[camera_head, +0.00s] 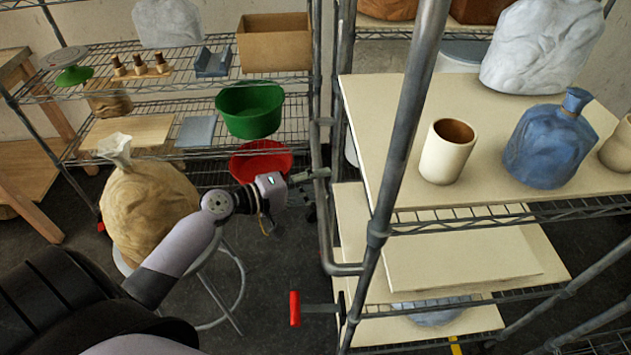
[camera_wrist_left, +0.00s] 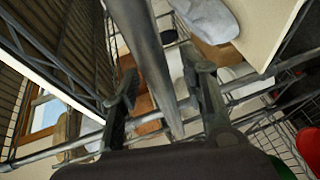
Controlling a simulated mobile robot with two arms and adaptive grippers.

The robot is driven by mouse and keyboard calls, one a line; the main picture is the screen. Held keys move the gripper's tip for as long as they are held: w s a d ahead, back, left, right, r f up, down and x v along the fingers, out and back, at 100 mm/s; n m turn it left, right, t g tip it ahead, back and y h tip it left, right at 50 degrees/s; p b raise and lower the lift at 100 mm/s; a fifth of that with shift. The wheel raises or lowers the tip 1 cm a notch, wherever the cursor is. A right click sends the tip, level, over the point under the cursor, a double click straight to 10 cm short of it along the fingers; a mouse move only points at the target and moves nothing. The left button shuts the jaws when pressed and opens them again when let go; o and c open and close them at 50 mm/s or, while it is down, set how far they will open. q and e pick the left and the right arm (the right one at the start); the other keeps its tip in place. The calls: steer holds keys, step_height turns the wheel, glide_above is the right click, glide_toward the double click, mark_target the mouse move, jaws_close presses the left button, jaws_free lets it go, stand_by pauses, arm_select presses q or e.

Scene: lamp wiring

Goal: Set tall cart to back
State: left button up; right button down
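The tall cart is a wire-shelf rack on the right in the head view, with grey metal posts (camera_head: 401,135) and cream boards on its shelves. A bent grey tube handle (camera_head: 325,225) stands at its left end. My left gripper (camera_head: 312,183) is beside this handle, fingers towards it. In the left wrist view, a grey metal tube (camera_wrist_left: 150,60) passes between the spread fingers of the left gripper (camera_wrist_left: 165,85), with gaps visible on both sides. How deep the tube sits between them is unclear. My right gripper is not in view.
The cart holds a beige cup (camera_head: 447,152) and a blue bag (camera_head: 548,145). Behind stands another wire rack with a green bowl (camera_head: 250,110) and red bowl (camera_head: 261,161). A tan sack (camera_head: 148,208) sits on a stool. A red-handled lever (camera_head: 295,309) sticks out low at the cart.

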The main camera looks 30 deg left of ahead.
arm_select(q)
steer(key=v, duration=1.2)
stand_by(0.3)
